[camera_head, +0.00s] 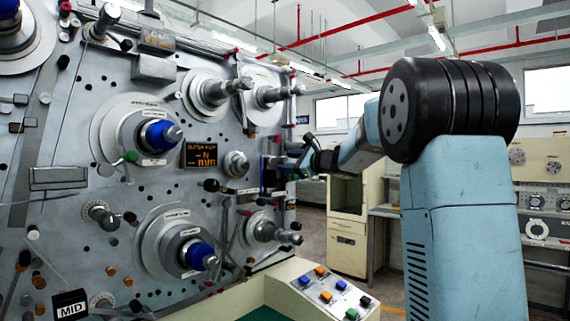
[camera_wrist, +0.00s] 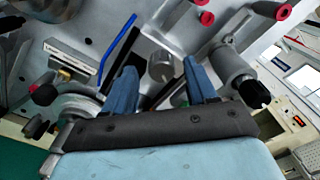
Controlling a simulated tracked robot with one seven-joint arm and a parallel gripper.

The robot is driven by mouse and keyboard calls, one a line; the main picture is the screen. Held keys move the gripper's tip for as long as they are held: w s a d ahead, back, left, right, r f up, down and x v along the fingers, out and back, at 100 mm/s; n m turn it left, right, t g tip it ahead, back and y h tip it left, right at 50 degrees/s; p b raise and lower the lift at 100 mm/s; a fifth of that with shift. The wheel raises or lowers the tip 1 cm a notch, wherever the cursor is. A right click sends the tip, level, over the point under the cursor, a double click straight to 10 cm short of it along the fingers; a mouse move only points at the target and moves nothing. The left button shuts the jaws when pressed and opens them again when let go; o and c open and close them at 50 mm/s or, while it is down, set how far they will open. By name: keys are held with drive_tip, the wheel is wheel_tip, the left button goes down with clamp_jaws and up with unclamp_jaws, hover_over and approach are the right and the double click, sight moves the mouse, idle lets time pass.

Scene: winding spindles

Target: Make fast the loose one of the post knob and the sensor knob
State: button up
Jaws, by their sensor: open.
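My gripper (camera_wrist: 159,66) is open in the wrist view, with one blue finger on each side of a grey cylindrical knob (camera_wrist: 161,67). A gap shows between the knob and each finger. A larger grey cylinder with a black knob (camera_wrist: 254,93) at its end stands to the right, outside the fingers. In the head view my gripper (camera_head: 298,164) is small and dark, at the right edge of the machine panel, and its fingers are hard to make out. I cannot tell which knob is the post knob or the sensor knob, nor which is loose.
The grey machine panel (camera_head: 75,155) carries several spindles, including blue-capped ones (camera_head: 163,135). A blue bar (camera_wrist: 118,47) and red-ended posts (camera_wrist: 206,19) stand near my fingers. A button console (camera_head: 325,292) is below. Open floor shows behind my arm.

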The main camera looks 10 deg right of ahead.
drive_tip(key=v, duration=1.1)
drive_tip(key=shift+s+d, duration=0.2)
drive_tip(key=shift+s, duration=0.05)
drive_tip(key=shift+f, duration=0.1)
